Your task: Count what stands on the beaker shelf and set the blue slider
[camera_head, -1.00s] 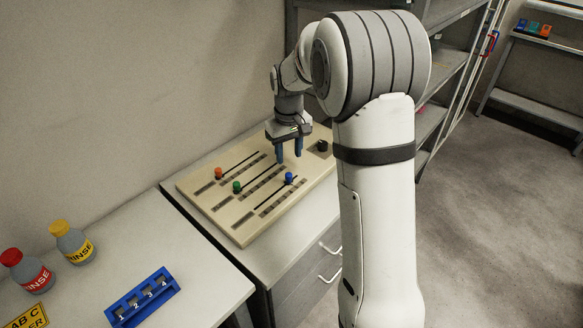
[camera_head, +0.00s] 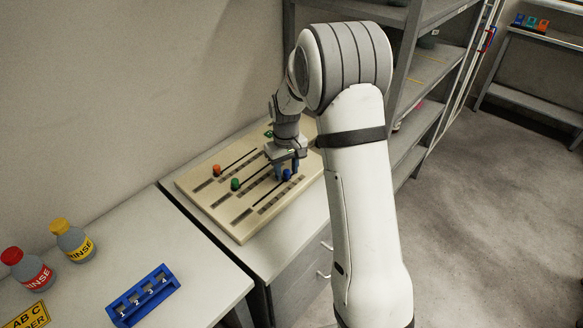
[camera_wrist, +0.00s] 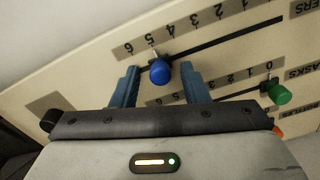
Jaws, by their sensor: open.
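The blue slider knob (camera_head: 287,175) is on the slotted board (camera_head: 240,228), in the row nearest the front edge. In the wrist view the blue knob (camera_wrist: 160,73) lies between the two fingers of my gripper (camera_wrist: 160,86), near the 5 on its upside-down number scale (camera_wrist: 185,27). My gripper (camera_head: 287,168) is open, low over the board, with a finger on each side of the knob; contact is not clear. A green knob (camera_head: 235,184) and an orange knob (camera_head: 217,170) sit in the other rows. The grey shelf rack (camera_head: 425,68) is partly behind my arm; its contents are hard to make out.
A blue numbered rack (camera_head: 143,296), a red-capped bottle (camera_head: 33,272) and a yellow-capped bottle (camera_head: 74,243) stand on the left bench. A far shelf (camera_head: 545,40) holds small coloured items. The floor on the right is clear.

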